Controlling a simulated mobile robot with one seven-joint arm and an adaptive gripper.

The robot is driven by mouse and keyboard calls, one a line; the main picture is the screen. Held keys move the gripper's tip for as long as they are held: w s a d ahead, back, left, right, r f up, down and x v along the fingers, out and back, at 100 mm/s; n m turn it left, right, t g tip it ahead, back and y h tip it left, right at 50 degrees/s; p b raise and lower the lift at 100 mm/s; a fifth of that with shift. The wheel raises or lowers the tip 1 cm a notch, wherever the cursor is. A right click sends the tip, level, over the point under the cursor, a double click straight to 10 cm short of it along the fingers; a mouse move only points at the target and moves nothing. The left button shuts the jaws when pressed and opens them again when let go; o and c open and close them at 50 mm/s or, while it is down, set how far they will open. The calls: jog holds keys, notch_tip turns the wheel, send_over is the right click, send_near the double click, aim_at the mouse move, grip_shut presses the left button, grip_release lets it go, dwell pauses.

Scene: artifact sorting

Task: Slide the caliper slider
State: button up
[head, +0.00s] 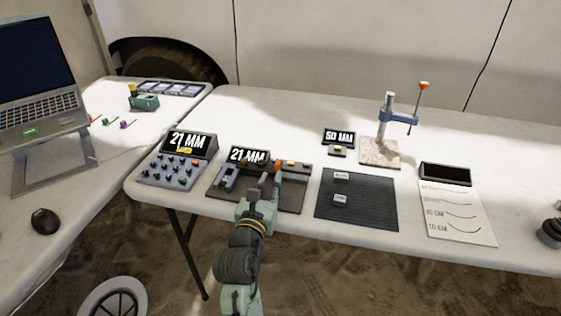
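The caliper station (294,202) is a dark plate near the front edge of the right table, with a grey jaw block at its left. Its display (248,155) reads 21 MM. A dark bar runs along the caliper, with a small yellow block (291,163) at its right. My gripper (272,172) is over the middle of the caliper, close to an orange part (278,167) that may be the slider's handle. My gripper hides much of the slider. Its fingers are too small and covered to show whether they are open or shut.
A button panel (172,175), also showing 21 MM, stands just left. A ribbed black mat (375,205) lies to the right. Behind are a 50 MM display (338,136) and a stand with an orange-knobbed lever (390,123). A printed sheet (457,215) lies farther right.

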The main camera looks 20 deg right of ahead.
aim_at(276, 166)
jog(key=p+x, duration=0.1)
jog(key=x, duration=0.7)
jog(key=shift+w+d, duration=0.15)
jog(key=shift+c, duration=0.6)
grip_shut()
